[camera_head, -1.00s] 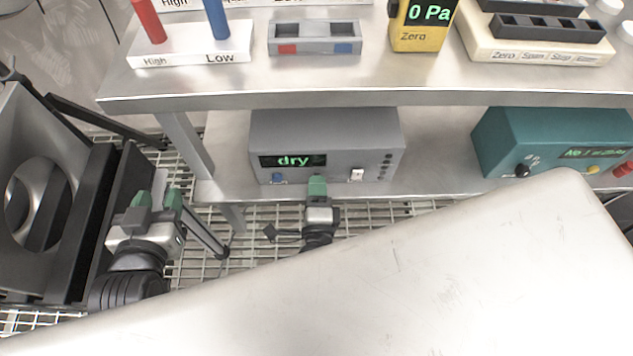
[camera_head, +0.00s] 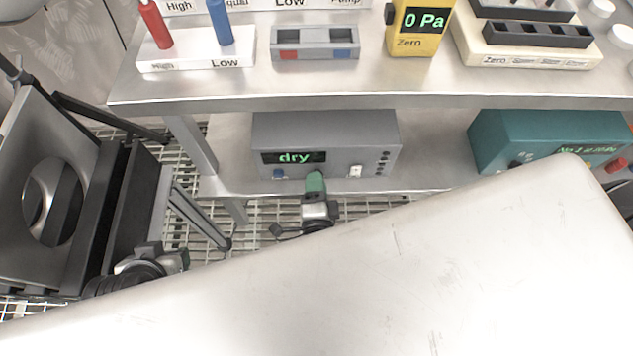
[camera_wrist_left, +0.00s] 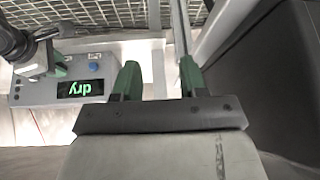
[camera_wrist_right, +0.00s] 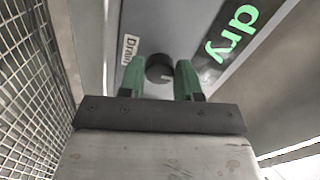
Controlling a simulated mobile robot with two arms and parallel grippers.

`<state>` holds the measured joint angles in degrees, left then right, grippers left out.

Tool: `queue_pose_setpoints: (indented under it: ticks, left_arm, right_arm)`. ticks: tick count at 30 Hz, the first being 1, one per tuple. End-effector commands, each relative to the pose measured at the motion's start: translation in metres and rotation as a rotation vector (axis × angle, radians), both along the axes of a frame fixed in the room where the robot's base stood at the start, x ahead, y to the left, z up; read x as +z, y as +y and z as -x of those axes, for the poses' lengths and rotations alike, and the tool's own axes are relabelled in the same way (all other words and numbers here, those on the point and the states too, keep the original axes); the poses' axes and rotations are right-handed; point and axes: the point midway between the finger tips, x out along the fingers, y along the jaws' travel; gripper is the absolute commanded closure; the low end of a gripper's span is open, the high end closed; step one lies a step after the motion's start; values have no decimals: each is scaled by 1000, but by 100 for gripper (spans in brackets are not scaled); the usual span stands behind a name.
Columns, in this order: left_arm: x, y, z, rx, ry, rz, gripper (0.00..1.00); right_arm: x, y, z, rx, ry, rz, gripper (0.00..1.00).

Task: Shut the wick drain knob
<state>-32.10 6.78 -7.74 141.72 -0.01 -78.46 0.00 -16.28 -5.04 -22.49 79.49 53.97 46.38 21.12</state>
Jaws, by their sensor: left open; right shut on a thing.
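The wick drain box is a grey unit (camera_head: 345,137) on the lower shelf, with a green "dry" display. Its dark drain knob (camera_wrist_right: 159,68) shows in the right wrist view beside a label reading "Drain". My right gripper (camera_head: 315,183) is at the box's front and hides the knob in the head view. In the right wrist view my right gripper (camera_wrist_right: 160,78) has its green fingers shut on the knob, one on each side. My left gripper (camera_wrist_left: 158,80) is open and empty, apart from the box; in the head view it is low at the left (camera_head: 168,258).
A blue knob (camera_head: 279,174) and a white switch (camera_head: 355,171) are on the box's front. A teal unit (camera_head: 545,138) stands to its right. A metal shelf leg (camera_head: 190,147) and a black-framed duct (camera_head: 50,200) lie to the left. My pale body covers the foreground.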

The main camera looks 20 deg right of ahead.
Motion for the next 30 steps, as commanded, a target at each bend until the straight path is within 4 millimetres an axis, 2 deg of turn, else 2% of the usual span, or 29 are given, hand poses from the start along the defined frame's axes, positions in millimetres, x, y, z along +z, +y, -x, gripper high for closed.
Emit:
queue_pose_setpoints:
  ticks: [5, 6, 10, 20, 23, 30]
  left_arm:
    - [0, 0, 0, 0, -1, 0, 57]
    - [0, 0, 0, 0, -1, 0, 57]
    - [0, 0, 0, 0, -2, 0, 57]
    - [1, 0, 0, 0, -2, 0, 57]
    - [0, 1, 3, 1, 24, -4, 57]
    - [-4, 8, 25, 12, 152, -31, 57]
  right_arm:
    - [-1, 1, 0, 3, 3, 0, 90]
    - [-1, 1, 0, 3, 3, 0, 62]
    - [-1, 1, 0, 3, 2, 0, 42]
    - [0, 1, 3, 1, 2, -1, 41]
    - [0, 4, 14, 0, 3, -2, 41]
    - [0, 17, 60, 1, 5, -1, 41]
